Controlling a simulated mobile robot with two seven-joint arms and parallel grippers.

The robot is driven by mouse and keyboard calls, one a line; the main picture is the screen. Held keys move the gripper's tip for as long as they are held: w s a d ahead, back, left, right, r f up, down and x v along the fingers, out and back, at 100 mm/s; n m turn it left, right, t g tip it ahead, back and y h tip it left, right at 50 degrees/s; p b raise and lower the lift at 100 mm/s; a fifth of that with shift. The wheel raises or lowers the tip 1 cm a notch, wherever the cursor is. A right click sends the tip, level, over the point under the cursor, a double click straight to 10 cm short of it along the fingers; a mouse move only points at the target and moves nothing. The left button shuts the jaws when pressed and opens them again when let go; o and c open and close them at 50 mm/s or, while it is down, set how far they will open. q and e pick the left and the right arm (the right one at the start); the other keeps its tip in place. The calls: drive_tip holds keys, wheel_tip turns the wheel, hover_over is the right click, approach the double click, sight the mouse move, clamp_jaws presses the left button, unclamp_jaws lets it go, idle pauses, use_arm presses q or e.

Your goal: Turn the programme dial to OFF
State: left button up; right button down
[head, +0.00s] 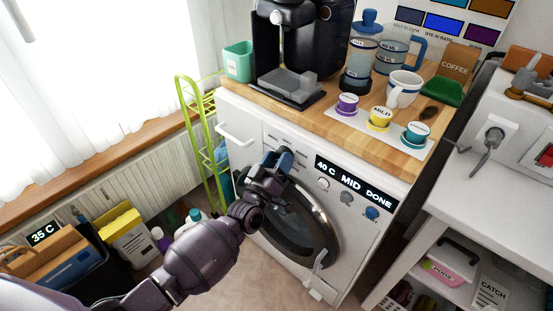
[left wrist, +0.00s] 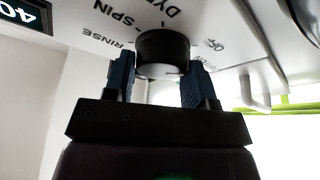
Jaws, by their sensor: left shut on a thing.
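The programme dial (left wrist: 163,48) is a dark round knob on the white panel of the washing machine (head: 345,260). In the left wrist view, the printed words RINSE, SPIN, one starting DYE, and OFF (left wrist: 215,45) stand around it. I cannot tell which word it points to. My left gripper (head: 279,160) is at the upper left of the machine's front and hides the dial in the head view. In the left wrist view its two blue fingers (left wrist: 162,70) are on either side of the dial, shut on it. My right gripper is not in view.
The display (head: 352,184) reads 40 C MID DONE, with small knobs below it. The round door (head: 325,230) is under my left arm. A wooden worktop (head: 310,122) above holds a coffee machine (head: 300,50), capsules and a mug. A green rack (head: 185,95) stands left.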

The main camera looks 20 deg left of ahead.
use_arm(q)
drive_tip(key=n+y, duration=0.1)
drive_tip(key=n, duration=0.1)
drive_tip(key=shift+n+y+p, duration=0.3)
drive_tip(key=shift+n+p, duration=0.05)
drive_tip(key=shift+n, duration=0.05)
drive_tip(key=o, duration=0.9)
